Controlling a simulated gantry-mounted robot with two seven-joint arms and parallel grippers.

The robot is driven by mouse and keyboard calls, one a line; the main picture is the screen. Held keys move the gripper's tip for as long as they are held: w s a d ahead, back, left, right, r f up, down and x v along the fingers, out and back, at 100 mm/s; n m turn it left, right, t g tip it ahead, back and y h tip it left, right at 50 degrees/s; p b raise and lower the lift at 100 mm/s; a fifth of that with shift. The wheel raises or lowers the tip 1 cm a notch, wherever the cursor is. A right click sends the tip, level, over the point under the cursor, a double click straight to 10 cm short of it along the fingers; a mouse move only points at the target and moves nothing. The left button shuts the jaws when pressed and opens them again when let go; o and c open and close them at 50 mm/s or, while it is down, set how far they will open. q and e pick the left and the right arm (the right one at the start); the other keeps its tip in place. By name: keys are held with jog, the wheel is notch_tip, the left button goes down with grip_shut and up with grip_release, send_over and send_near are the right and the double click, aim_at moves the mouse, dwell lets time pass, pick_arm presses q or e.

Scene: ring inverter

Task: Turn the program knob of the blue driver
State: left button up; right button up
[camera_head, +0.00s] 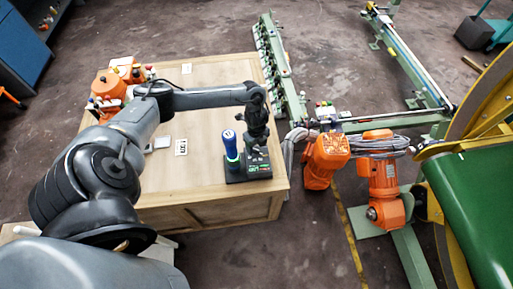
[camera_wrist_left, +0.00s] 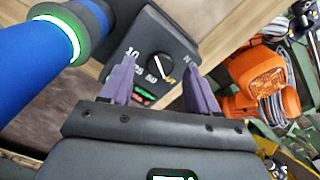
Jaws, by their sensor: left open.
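The blue driver (camera_head: 231,144) stands upright on a black base (camera_head: 236,178) near the right edge of the wooden table. In the left wrist view its blue body (camera_wrist_left: 35,65) has a glowing green ring. The program knob (camera_wrist_left: 161,66) is a round black dial with a white pointer line, among numbers on the black panel. My left gripper (camera_head: 257,148) is over the base, right of the blue driver. In the wrist view its two purple fingers (camera_wrist_left: 157,70) are apart, and the knob appears between their tips. I cannot tell whether they touch it. My right gripper is not in view.
The wooden table (camera_head: 225,85) also holds an orange machine (camera_head: 108,88) at its far left and a white numbered card (camera_head: 181,147). Orange motors (camera_head: 325,155) with grey cables stand just right of the table. The tabletop behind my left arm is mostly clear.

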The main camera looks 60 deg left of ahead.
pick_arm(q)
jog(key=shift+f, duration=0.7)
jog(key=c, duration=1)
jog(key=shift+c, duration=0.2)
jog(key=m, duration=0.3)
jog(key=shift+b, duration=0.35)
jog(key=shift+m+b, duration=0.4)
jog(key=shift+m, duration=1.8)
